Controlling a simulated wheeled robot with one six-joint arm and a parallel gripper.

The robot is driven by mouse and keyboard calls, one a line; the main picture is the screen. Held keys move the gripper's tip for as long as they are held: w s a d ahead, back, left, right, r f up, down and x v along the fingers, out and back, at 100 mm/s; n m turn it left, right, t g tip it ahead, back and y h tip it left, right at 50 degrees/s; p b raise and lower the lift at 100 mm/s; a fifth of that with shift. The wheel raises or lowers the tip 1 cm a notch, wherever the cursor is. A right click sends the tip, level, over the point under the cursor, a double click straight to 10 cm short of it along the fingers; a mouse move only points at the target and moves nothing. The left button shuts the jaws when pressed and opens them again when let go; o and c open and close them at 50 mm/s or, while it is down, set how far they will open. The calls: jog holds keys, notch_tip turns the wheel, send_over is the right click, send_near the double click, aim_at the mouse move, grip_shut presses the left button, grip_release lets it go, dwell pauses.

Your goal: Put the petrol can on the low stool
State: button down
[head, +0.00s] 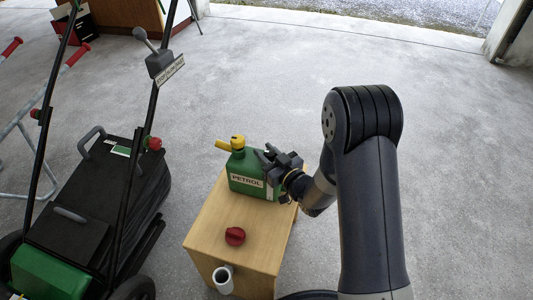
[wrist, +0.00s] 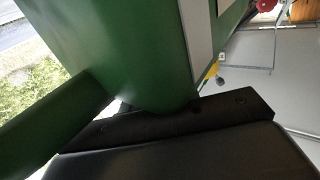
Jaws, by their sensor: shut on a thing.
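The green petrol can (head: 246,170), with a yellow cap and spout and a white "PETROL" label, is upright at the far end of a low wooden stool (head: 213,222). I cannot tell whether its base touches the stool top. My gripper (head: 277,165) is shut on the can from its right side. In the wrist view the green can (wrist: 125,45) fills the upper left, close against the dark gripper (wrist: 180,122). The fingertips are partly hidden by the can.
A red cap (head: 235,236) sits on the stool's near half. A lawnmower (head: 85,195) with a tall handle stands close on the left. Open concrete floor lies beyond and right.

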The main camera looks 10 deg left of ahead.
jog(key=shift+f+b, duration=0.15)
jog(key=shift+b, duration=0.15)
jog(key=c, duration=1.1)
grip_release()
jog(key=shift+r+p, duration=0.2)
jog(key=shift+p, duration=0.1)
jog(key=shift+s+d, duration=0.2)
jog(key=shift+d, duration=0.05)
jog(key=p+v, duration=0.1)
jog(key=v, duration=1)
jog(key=shift+s+d, duration=0.1)
jog(key=shift+s, duration=0.05)
